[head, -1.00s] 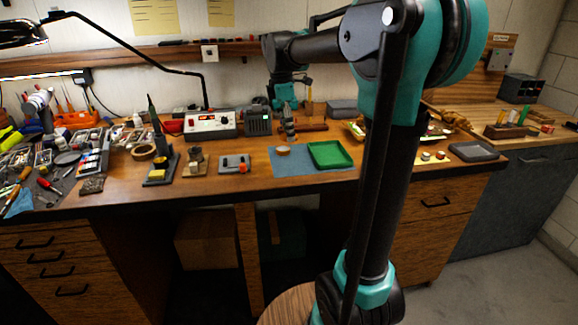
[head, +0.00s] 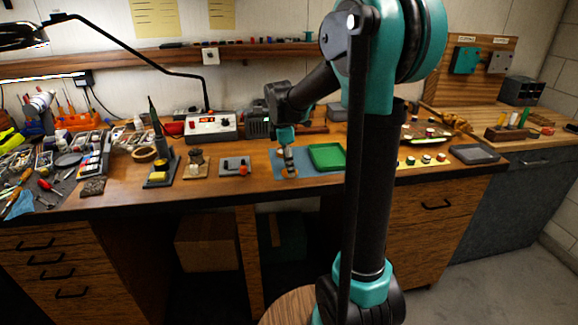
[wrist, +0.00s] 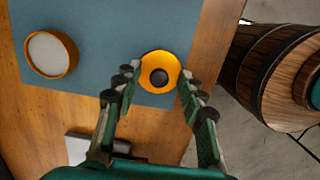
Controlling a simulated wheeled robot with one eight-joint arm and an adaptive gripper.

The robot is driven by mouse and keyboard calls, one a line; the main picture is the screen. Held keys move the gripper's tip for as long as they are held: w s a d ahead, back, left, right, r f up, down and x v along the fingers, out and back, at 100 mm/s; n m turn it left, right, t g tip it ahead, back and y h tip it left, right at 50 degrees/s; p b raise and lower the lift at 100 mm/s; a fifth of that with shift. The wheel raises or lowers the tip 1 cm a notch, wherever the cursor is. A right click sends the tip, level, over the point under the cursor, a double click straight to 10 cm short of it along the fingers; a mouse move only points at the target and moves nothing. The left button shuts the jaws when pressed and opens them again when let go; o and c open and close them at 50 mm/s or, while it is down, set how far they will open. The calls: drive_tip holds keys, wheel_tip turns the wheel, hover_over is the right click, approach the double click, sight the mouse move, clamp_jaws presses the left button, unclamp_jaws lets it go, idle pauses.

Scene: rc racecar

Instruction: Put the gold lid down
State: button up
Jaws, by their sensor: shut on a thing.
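The gold lid (wrist: 159,72) is a round, flat disc with a dark knob, held between my fingertips. It also shows as a small orange shape in the head view (head: 291,175). My gripper (wrist: 153,86) is shut on it, over the front edge of the blue mat (wrist: 110,50). I cannot tell whether the lid touches the mat. A round gold-rimmed container (wrist: 50,53) with a white inside sits on the mat, apart from the lid, at left in the wrist view.
A grey block with a red part (head: 236,167) is to the left. The bench's front edge (head: 290,195) is close. Bare wood shows between the mat and that edge.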

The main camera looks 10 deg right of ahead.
sight(285, 173)
drive_tip(key=o, duration=1.2)
wheel_tip(285, 173, up, 12)
drive_tip(key=a, duration=0.1)
drive_tip(key=shift+a, duration=0.2)
